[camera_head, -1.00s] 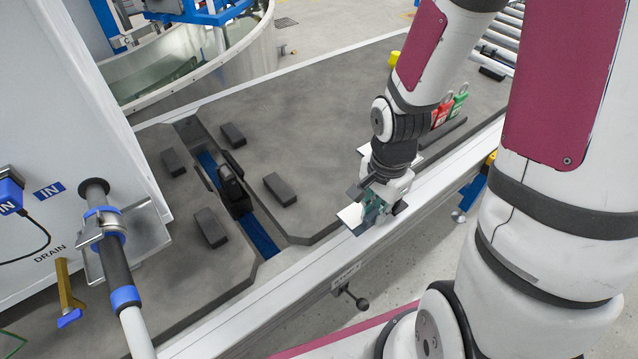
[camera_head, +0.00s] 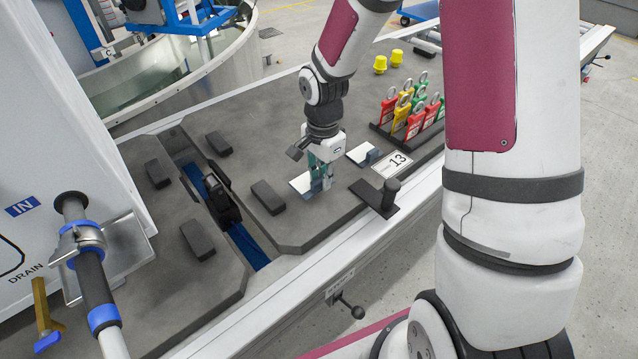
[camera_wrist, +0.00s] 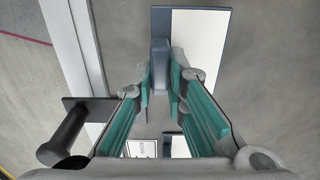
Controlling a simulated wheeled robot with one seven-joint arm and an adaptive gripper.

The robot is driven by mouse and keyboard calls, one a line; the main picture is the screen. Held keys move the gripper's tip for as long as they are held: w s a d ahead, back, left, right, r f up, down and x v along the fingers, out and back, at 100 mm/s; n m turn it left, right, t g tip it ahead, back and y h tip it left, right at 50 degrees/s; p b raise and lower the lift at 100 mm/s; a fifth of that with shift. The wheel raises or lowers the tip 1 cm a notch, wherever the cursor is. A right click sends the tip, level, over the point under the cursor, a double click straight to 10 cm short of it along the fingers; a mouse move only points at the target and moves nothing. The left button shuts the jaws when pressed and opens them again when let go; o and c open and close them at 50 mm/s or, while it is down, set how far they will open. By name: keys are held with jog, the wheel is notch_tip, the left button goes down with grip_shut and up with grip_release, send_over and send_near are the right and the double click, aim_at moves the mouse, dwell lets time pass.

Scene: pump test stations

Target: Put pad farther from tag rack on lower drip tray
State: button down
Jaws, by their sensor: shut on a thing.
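My gripper (camera_head: 318,180) is shut on the blue-grey block of a white pad (camera_head: 301,185), over the grey bench. In the wrist view the pad (camera_wrist: 200,42) extends beyond my fingers (camera_wrist: 163,88), its block (camera_wrist: 160,66) between them. I cannot tell whether the pad touches the bench. A second white pad (camera_head: 357,154) with a similar block lies to the right, closer to the tag rack (camera_head: 405,138), which holds red, yellow and green tags. I cannot clearly identify a lower drip tray.
A number 13 plate (camera_head: 392,165) and a black plate with an upright knob (camera_head: 390,195) lie right of my gripper. Several dark blocks (camera_head: 268,197) lie to the left, around a slot with a blue strip (camera_head: 248,247). Yellow caps (camera_head: 380,64) stand behind the rack.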

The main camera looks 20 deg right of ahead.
aim_at(319, 184)
jog(key=f, duration=0.1)
jog(key=w+f+b, duration=0.1)
jog(key=shift+w+a+f, duration=0.15)
jog(key=shift+f, duration=0.45)
jog(key=shift+f, duration=0.15)
jog(key=c, duration=1.6)
grip_release()
notch_tip(319, 184, up, 14)
jog(key=p, duration=0.3)
jog(key=shift+a, duration=0.2)
